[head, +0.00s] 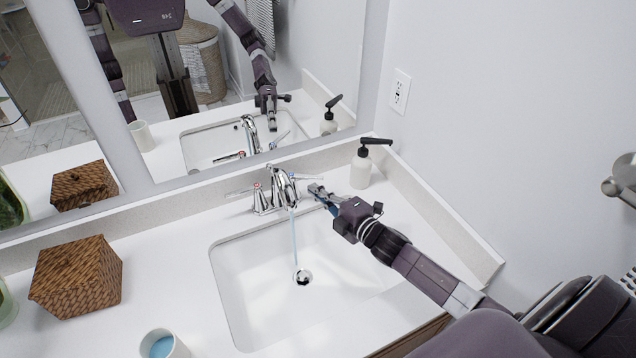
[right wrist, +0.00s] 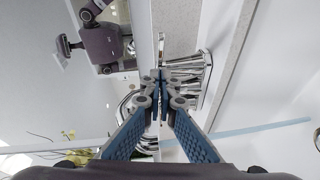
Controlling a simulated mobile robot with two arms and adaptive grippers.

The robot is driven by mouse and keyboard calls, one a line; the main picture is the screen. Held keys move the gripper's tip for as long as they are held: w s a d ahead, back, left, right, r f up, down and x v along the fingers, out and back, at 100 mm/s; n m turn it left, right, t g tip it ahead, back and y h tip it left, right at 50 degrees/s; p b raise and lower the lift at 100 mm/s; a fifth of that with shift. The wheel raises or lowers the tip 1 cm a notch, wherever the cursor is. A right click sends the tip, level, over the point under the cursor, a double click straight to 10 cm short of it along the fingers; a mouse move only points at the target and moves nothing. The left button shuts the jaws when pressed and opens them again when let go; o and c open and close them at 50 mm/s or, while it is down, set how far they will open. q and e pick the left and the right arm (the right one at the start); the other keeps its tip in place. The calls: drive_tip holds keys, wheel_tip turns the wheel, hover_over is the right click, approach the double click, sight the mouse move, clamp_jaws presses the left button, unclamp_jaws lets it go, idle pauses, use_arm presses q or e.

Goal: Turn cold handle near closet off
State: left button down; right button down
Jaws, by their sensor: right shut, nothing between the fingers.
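The chrome faucet (head: 281,186) stands behind the sink, and a thin stream of water (head: 294,240) runs from its spout to the drain. The red-marked handle (head: 260,199) is on its left. The cold handle (head: 297,179) is on its right, partly hidden beside the spout and my gripper. My right gripper (head: 317,189) is shut and empty, with its tips close to the cold handle; I cannot tell whether they touch. In the right wrist view, the blue-padded fingers (right wrist: 160,88) meet in front of chrome faucet parts (right wrist: 188,78). My left gripper is not seen directly.
A soap dispenser (head: 361,167) stands just behind my right gripper. The white sink basin (head: 232,290) lies in front of the faucet. A woven box (head: 77,277) and a cup (head: 163,345) are on the left counter. The mirror (head: 325,60) reflects my arms.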

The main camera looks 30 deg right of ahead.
sight(309, 179)
drive_tip(key=shift+w+d+f, duration=0.1)
drive_tip(key=shift+w+d, duration=0.45)
drive_tip(key=shift+w, duration=0.25)
drive_tip(key=shift+w+d, duration=0.15)
drive_tip(key=shift+w+f, duration=0.1)
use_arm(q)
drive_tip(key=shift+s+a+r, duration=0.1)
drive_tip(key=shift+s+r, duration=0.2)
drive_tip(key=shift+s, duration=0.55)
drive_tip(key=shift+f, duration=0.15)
use_arm(e)
drive_tip(key=shift+d, duration=0.1)
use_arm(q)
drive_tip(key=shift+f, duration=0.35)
use_arm(e)
drive_tip(key=shift+w+d+n+y, duration=0.1)
drive_tip(key=shift+w+n+y, duration=0.15)
drive_tip(key=shift+y, duration=0.35)
